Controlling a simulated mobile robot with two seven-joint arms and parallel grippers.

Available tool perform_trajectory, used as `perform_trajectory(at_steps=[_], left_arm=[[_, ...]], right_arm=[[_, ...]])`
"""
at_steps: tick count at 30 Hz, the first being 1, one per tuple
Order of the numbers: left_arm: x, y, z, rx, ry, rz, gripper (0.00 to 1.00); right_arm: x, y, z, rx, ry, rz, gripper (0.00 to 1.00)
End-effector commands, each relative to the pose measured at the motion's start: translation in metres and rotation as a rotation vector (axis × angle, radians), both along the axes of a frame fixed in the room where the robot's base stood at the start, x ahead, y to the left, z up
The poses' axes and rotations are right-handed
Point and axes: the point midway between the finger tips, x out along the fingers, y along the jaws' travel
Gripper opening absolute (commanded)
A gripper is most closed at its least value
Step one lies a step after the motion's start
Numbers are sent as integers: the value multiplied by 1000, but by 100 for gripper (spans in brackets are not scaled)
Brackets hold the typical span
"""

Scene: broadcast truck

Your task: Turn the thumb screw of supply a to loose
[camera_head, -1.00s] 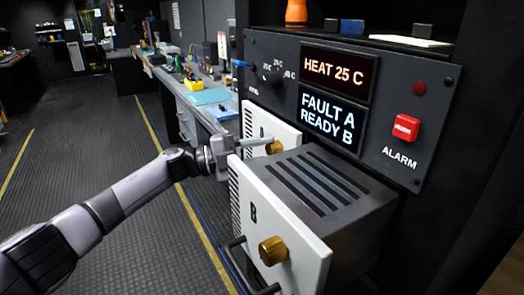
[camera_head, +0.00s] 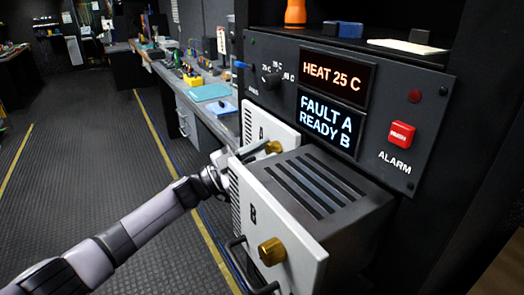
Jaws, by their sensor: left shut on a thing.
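Supply A (camera_head: 286,135) has a white front panel with a letter A and sits behind supply B. Its brass thumb screw (camera_head: 274,147) shows partly past the edge of supply B. My left gripper (camera_head: 265,148) is at this thumb screw, with its fingers shut on it. The far finger shows; the rest of the grip is partly hidden by supply B's panel. Supply B (camera_head: 290,218) stands nearer, its body out from the rack, with its own brass thumb screw (camera_head: 272,251). My right gripper is not in view.
A black handle (camera_head: 248,268) sticks out from supply B. The rack panel (camera_head: 290,65) above reads "FAULT A, READY B" and "HEAT 25 C", with a red alarm switch (camera_head: 401,134). A workbench (camera_head: 225,125) runs behind; the floor at left is clear.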

Motion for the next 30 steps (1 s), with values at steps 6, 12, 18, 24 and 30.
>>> perform_trajectory(at_steps=[6, 12, 18, 24, 30], left_arm=[[0, 0, 0, -39, 55, 1, 3], [0, 0, 0, -51, 71, 0, 3], [0, 0, 0, -53, 72, 0, 3], [-1, 0, 0, -53, 72, -1, 53], [-1, -1, 0, -52, 70, 0, 59]], right_arm=[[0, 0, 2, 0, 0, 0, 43], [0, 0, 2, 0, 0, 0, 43], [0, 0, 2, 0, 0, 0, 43], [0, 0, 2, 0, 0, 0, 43], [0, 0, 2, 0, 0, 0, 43]])
